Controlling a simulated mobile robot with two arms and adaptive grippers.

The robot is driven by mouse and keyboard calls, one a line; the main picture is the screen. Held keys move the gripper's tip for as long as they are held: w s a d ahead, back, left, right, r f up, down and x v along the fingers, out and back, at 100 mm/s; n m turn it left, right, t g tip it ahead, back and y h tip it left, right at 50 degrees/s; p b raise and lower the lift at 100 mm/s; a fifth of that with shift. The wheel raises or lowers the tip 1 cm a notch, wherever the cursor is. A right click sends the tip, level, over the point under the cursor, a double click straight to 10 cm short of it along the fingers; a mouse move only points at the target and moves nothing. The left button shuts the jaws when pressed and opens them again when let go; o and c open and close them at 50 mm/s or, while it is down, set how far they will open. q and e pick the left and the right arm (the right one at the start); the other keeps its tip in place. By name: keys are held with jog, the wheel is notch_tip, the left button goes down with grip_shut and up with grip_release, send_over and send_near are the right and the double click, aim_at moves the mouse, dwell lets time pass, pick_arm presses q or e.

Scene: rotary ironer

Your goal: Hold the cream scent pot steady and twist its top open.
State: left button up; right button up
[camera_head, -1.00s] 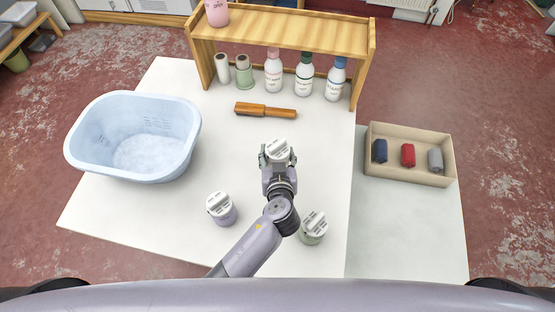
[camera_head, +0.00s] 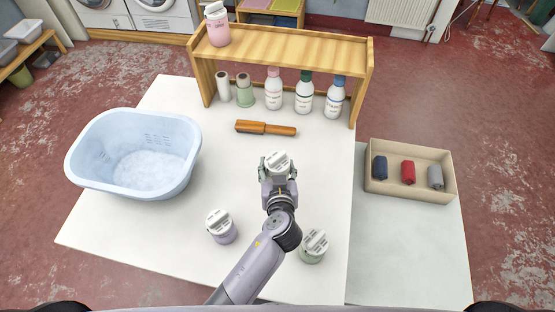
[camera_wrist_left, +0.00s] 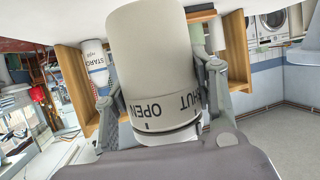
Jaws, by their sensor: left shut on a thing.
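The cream scent pot (camera_head: 278,162) has a pale lid with a raised grip on top. In the left wrist view the cream pot (camera_wrist_left: 148,55) looks upside down and fills the middle, with a band reading OPEN and SHUT. My left gripper (camera_head: 278,172) is shut on the pot, with one finger on each side of it. In the left wrist view the gripper's fingers (camera_wrist_left: 162,90) flank the pot near the lettered band. I cannot tell from here whether the pot's base touches the table. My right gripper is not in view.
A lilac pot (camera_head: 221,227) and a green pot (camera_head: 313,246) stand nearer on the white table (camera_head: 110,232). A blue basin (camera_head: 97,180) is left. A brush (camera_head: 265,128) and a wooden shelf (camera_head: 290,43) with bottles lie behind. A beige box (camera_head: 405,193) is right.

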pick_arm(q)
jog(key=shift+s+f, duration=0.1)
jog(key=shift+f, duration=1.35)
jog(key=shift+f, duration=0.1)
jog(key=shift+f, duration=1.2)
jog(key=shift+f, duration=0.2)
jog(key=o, duration=1)
jog(key=shift+c, duration=0.2)
jog(key=shift+r, duration=0.3)
jog(key=shift+c, duration=0.5)
jog(key=c, duration=1)
